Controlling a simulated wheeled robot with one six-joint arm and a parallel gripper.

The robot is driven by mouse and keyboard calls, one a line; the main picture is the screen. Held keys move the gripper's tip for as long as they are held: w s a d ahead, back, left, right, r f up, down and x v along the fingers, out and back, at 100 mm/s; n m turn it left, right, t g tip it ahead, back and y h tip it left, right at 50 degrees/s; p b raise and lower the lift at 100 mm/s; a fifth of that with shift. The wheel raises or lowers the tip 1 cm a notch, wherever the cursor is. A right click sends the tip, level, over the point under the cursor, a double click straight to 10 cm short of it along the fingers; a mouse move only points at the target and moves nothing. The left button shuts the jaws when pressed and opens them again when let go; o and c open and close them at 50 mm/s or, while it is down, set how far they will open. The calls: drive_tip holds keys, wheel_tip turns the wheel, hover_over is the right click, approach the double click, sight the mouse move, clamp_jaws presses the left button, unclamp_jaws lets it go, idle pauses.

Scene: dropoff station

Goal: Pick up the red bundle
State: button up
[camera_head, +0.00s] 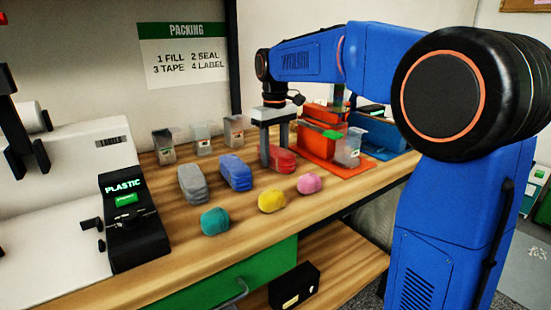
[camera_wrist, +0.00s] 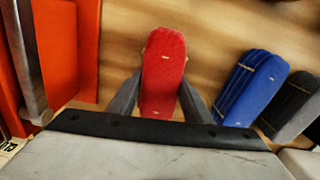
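The red bundle (camera_head: 284,160) lies on the wooden bench. In the wrist view the red bundle (camera_wrist: 163,75) shows as a ribbed, elongated block between the two grey fingers of my gripper (camera_wrist: 163,88). In the head view my gripper (camera_head: 274,142) points down at the bundle, with one finger in front of its left end and the other finger partly hidden. The fingers stand apart along the bundle's two sides. Firm contact is not clear, and the bundle shows no lift off the bench.
A blue bundle (camera_head: 235,172) and a grey bundle (camera_head: 192,184) lie to the left. Teal (camera_head: 215,221), yellow (camera_head: 271,201) and pink (camera_head: 309,183) lumps lie in front. An orange bin (camera_head: 308,141) stands close on the right, with a clear container (camera_head: 348,148) beside it.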

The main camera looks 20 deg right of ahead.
drive_tip(key=c, duration=0.4)
drive_tip(key=shift+r, duration=0.1)
